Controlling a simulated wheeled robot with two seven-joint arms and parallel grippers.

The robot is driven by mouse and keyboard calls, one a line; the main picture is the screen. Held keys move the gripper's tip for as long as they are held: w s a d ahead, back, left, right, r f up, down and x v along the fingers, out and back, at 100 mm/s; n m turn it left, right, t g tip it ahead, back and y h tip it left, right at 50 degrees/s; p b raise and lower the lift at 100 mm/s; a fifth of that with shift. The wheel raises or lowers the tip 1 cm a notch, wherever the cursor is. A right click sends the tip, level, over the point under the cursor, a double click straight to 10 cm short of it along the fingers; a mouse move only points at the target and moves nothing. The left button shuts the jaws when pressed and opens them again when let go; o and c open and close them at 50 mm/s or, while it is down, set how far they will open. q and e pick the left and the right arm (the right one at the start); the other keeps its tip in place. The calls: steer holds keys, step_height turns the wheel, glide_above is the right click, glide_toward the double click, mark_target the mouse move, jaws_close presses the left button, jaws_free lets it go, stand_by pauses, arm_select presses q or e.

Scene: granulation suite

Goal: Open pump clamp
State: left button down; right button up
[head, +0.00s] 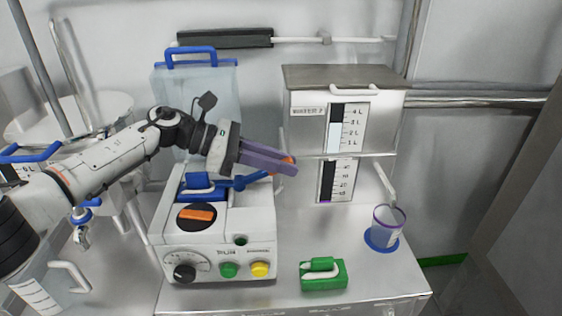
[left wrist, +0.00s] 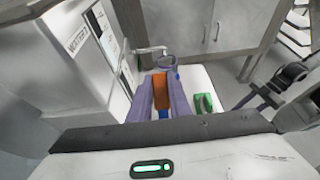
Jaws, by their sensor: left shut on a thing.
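The pump (head: 218,246) is a white box on the steel bench, with a blue clamp (head: 200,184) on top. A blue lever (head: 250,180) reaches out to the right from the clamp and rises towards an orange grip. My left gripper (head: 287,165) has purple fingers shut on this orange grip (left wrist: 160,90), above and right of the pump. In the head view the fingers hide most of the grip; in the left wrist view it shows between the two fingers.
A water tank (head: 300,108) with level scales stands behind, close to the fingers. A clear jug (head: 38,290) stands left.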

arm_select(q)
steer(key=shift+f, duration=0.1)
steer(key=shift+d+f+y+b, duration=0.25)
steer(key=shift+f+y+b, duration=0.1)
steer(key=shift+y, duration=0.25)
steer(key=shift+d+f+y+b, duration=0.2)
steer(key=shift+f+y, duration=1.05)
steer(key=shift+y, duration=0.2)
steer(key=shift+d+f+y+b, duration=0.15)
steer(key=shift+f+y+b, duration=0.05)
steer(key=shift+f+y, duration=1.15)
steer(key=shift+r, duration=0.15)
steer(key=c, duration=1.6)
jaws_free()
steer(key=shift+c, duration=0.2)
